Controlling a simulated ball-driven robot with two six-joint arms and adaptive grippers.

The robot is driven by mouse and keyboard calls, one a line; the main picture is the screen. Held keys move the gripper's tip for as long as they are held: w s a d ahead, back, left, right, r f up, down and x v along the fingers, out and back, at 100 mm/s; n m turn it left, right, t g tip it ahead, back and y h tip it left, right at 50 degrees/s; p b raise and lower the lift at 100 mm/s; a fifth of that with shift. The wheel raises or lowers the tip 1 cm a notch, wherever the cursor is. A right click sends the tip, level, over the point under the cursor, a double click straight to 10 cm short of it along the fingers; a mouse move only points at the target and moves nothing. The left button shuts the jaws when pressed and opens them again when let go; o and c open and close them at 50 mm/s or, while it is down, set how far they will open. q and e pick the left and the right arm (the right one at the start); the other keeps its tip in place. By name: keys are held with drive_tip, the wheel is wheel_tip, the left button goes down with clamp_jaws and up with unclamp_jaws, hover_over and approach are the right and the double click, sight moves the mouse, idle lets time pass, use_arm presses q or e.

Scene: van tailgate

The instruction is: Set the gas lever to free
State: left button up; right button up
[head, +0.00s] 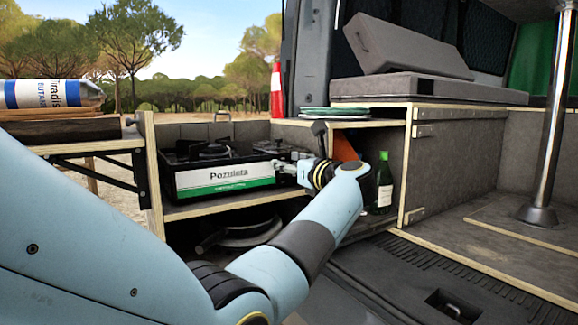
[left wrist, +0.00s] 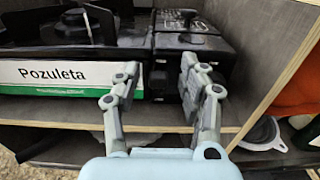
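The camping stove (head: 225,170) stands on a wooden shelf of the van's kitchen unit, with a white and green "Pozuleta" front. The stove also shows in the left wrist view (left wrist: 60,75). My left gripper (head: 281,170) is at the right end of the stove's front. In the left wrist view my left gripper (left wrist: 157,67) has its fingers spread, in front of the black right-hand section (left wrist: 195,48). Dark parts show between the fingers. I cannot make out the gas lever or its setting there, nor any contact. My right gripper is not in view.
A green bottle (head: 383,182) and an orange item (head: 344,147) stand in the compartment right of the stove. Green plates (head: 335,112) lie on the top above. A wooden side wall (left wrist: 287,75) closes the stove's bay on the right. A table pole (head: 550,120) stands far right.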

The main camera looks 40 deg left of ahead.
use_arm(q)
drive_tip(key=shift+f, duration=0.1)
drive_tip(key=v, duration=0.7)
drive_tip(key=shift+d, duration=0.25)
drive_tip(key=shift+s, duration=0.1)
